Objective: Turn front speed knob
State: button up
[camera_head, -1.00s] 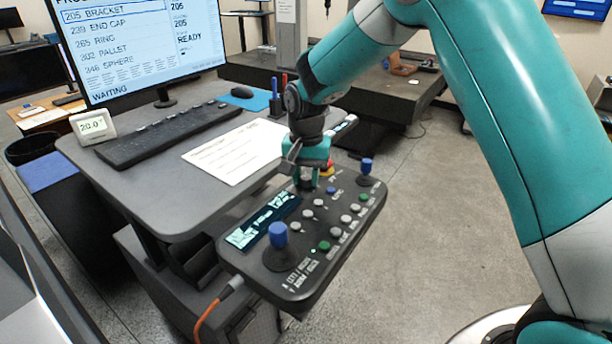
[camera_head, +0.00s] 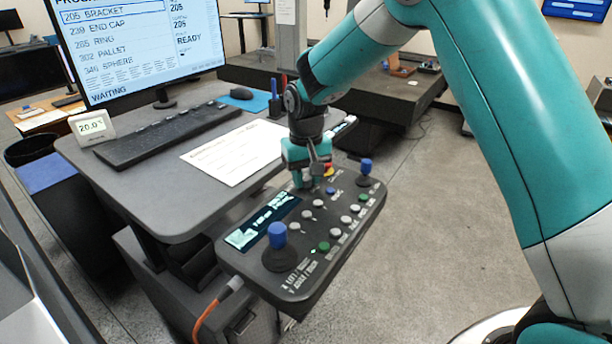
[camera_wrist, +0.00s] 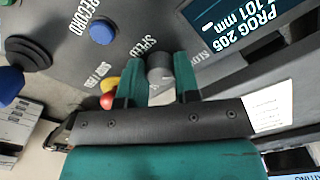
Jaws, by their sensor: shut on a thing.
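The control box (camera_head: 262,268) is a dark panel at the front edge of the desk, with a lit display (camera_head: 262,222). My gripper (camera_head: 310,182) points down onto its far part. In the wrist view, my gripper (camera_wrist: 158,88) has its two teal fingers on either side of a grey round speed knob (camera_wrist: 160,67), closed on it. The label "SPEED" stands beside the knob, with "SLOW" to its right. The display (camera_wrist: 232,14) reads "PROG 205, 101 mm". In the head view the knob is mostly hidden by the fingers.
Blue-topped joysticks (camera_head: 278,237) (camera_head: 366,167) stand at both ends of the box. A blue button (camera_wrist: 102,32) and a red-and-yellow button (camera_wrist: 107,98) are near the knob. A paper sheet (camera_head: 232,152), keyboard (camera_head: 165,137) and monitor (camera_head: 140,45) occupy the desk.

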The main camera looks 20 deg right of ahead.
aim_at(306, 178)
jog(key=shift+w+r, duration=0.1)
jog(key=o, duration=0.9)
notch_tip(306, 178, up, 17)
jog(key=b, duration=0.3)
jog(key=shift+r, duration=0.2)
jog(key=s+a+f+n+y, duration=0.1)
jog(key=s+f+n, duration=0.1)
jog(key=s, duration=0.8)
jog(key=s+a+f+n+y, duration=0.1)
jog(key=s+a+f+n, duration=0.1)
jog(key=s, duration=0.8)
jog(key=s+a+f+n+y, duration=0.1)
jog(key=s+f+n+y, duration=0.1)
jog(key=s, duration=0.9)
jog(key=shift+a+f+n, duration=0.3)
jog(key=shift+f+n, duration=0.1)
